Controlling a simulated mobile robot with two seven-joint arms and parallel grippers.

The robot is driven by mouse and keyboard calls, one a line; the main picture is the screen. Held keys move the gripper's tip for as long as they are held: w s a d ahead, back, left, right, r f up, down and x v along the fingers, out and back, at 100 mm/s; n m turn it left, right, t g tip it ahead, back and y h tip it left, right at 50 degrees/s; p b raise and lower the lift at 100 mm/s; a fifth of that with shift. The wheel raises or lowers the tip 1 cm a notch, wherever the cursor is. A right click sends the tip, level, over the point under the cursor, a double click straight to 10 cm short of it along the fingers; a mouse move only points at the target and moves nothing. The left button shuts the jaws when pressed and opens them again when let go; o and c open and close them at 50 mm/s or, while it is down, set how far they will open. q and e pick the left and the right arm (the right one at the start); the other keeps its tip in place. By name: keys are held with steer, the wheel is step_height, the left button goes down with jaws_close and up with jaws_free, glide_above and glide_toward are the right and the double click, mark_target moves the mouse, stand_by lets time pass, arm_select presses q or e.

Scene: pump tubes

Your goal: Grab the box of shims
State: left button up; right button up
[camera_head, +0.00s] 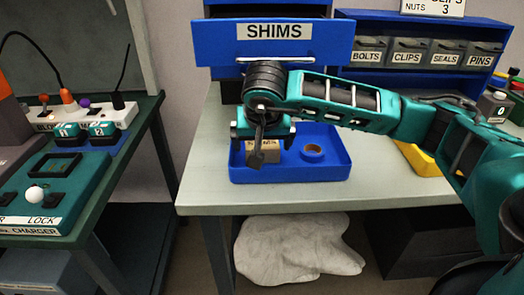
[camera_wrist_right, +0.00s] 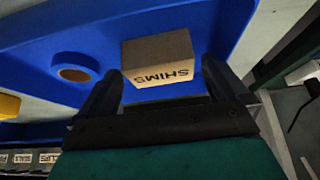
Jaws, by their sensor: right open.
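The box of shims (camera_wrist_right: 157,57) is a small tan carton marked SHIMS. It sits in a blue tray (camera_head: 338,170) on the workbench. In the head view the box (camera_head: 270,155) shows partly behind my right gripper (camera_head: 257,157), which points down over the tray's left part. In the wrist view the right gripper (camera_wrist_right: 161,72) is open, with a dark finger toward each side of the box. The jaws look empty, and I cannot tell whether a finger touches the box. My left gripper is not in view.
A round blue piece with a tan centre (camera_head: 312,151) lies in the tray beside the box. A blue drawer labelled SHIMS (camera_head: 220,45) juts out above. Grey bins (camera_head: 407,52) stand behind right. The bench (camera_head: 203,185) is clear left of the tray.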

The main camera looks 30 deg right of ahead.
steer(key=shift+w+d+f, duration=0.15)
steer(key=shift+w+f, duration=0.1)
steer(key=shift+f, duration=0.35)
steer(key=shift+c, duration=0.5)
steer(key=c, duration=0.7)
steer(key=shift+c, duration=0.6)
steer(key=shift+r, duration=0.15)
